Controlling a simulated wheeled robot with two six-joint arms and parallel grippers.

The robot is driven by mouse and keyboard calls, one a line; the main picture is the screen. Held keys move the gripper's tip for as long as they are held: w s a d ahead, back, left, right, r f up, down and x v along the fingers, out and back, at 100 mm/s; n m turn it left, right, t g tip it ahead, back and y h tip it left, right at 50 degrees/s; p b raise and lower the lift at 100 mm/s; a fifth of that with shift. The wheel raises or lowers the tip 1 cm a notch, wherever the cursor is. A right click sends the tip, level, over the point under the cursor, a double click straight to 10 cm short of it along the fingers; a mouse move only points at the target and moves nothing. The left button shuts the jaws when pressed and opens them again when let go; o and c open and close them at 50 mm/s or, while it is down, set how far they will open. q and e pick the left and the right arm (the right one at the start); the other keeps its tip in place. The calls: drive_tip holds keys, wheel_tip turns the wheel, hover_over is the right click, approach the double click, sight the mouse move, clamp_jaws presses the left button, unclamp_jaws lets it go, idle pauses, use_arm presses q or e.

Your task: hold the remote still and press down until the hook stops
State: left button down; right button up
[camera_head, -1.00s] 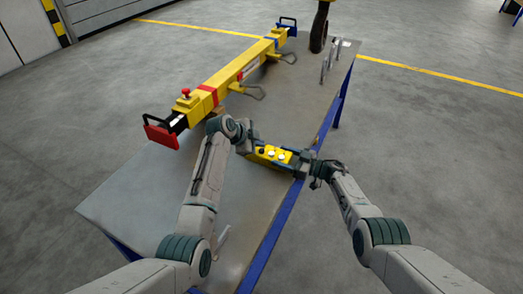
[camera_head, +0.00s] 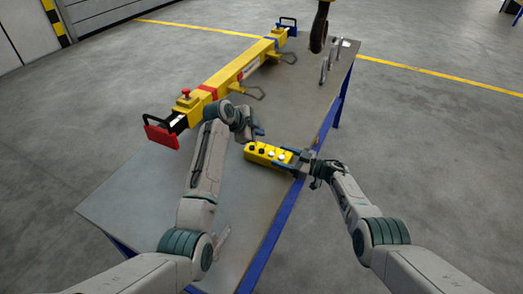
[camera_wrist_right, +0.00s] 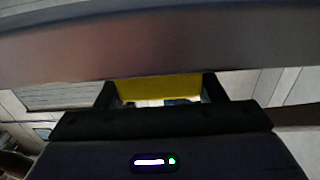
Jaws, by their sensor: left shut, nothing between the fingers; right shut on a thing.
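The yellow remote (camera_head: 250,154) with black and white buttons is held over the table near its right edge. My right gripper (camera_head: 292,160) is shut on the remote's right end. In the right wrist view the remote's yellow body (camera_wrist_right: 160,88) shows between the fingers; its buttons are mostly hidden there. My left gripper (camera_head: 259,133) is shut and empty, just beyond the remote and apart from its buttons. The dark hook (camera_head: 319,32) hangs at the top of the head view, over the table's far end. Its upper part is cut off by the picture edge.
A long yellow lifting beam (camera_head: 225,76) with red and blue ends lies along the left of the grey table (camera_head: 130,200). Metal shackles (camera_head: 328,65) stand at the table's far right. The table's near left part is clear.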

drive_tip(key=o, duration=1.3)
drive_tip(key=shift+o, duration=0.2)
drive_tip(key=shift+d, duration=0.15)
